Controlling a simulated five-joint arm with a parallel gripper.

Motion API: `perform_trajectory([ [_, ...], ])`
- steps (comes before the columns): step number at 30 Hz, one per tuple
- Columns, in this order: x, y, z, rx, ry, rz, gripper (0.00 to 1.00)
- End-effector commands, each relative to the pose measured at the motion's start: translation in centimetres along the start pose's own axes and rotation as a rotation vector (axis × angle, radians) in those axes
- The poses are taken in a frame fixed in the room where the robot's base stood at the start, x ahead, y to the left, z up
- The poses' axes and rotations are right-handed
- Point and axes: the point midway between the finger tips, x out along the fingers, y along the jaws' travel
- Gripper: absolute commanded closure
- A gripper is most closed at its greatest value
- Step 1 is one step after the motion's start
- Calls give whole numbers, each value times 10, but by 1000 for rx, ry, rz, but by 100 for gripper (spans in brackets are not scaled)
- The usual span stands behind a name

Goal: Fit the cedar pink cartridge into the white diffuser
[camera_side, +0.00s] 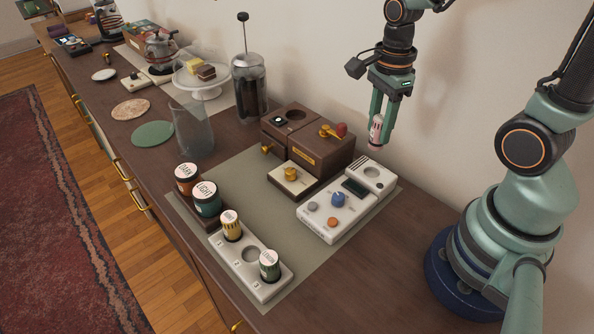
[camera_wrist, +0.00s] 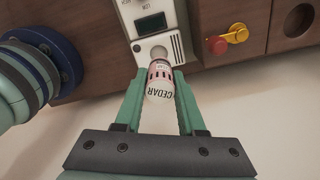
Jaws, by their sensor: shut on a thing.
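The cedar pink cartridge (camera_side: 376,130) is held upright between the fingertips of my gripper (camera_side: 381,128). In the wrist view the cartridge (camera_wrist: 160,82) shows its white cap with the word CEDAR, between the two green fingers of my gripper (camera_wrist: 161,88). The white diffuser (camera_side: 322,220) lies on the mat with a dial, buttons and a dark screen. Its round socket (camera_side: 370,171) is at the far right end, below the cartridge and apart from it in the side view. In the wrist view the diffuser (camera_wrist: 142,20) is beyond the cartridge, which partly hides the socket.
A white rack (camera_side: 262,287) holds a yellow cartridge (camera_side: 231,225) and a green cartridge (camera_side: 269,265), with an empty hole between them. A brown wooden box (camera_side: 322,152) with a red-knobbed lever stands left of the diffuser. The wall is close behind.

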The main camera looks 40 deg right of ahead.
Motion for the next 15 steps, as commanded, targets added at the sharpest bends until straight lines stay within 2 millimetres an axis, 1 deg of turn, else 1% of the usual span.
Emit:
perform_trajectory([
  [3,4,2,-5,11,0,1,100],
  [8,13,2,-5,10,1,3,100],
  [15,34,2,-5,10,1,4,100],
])
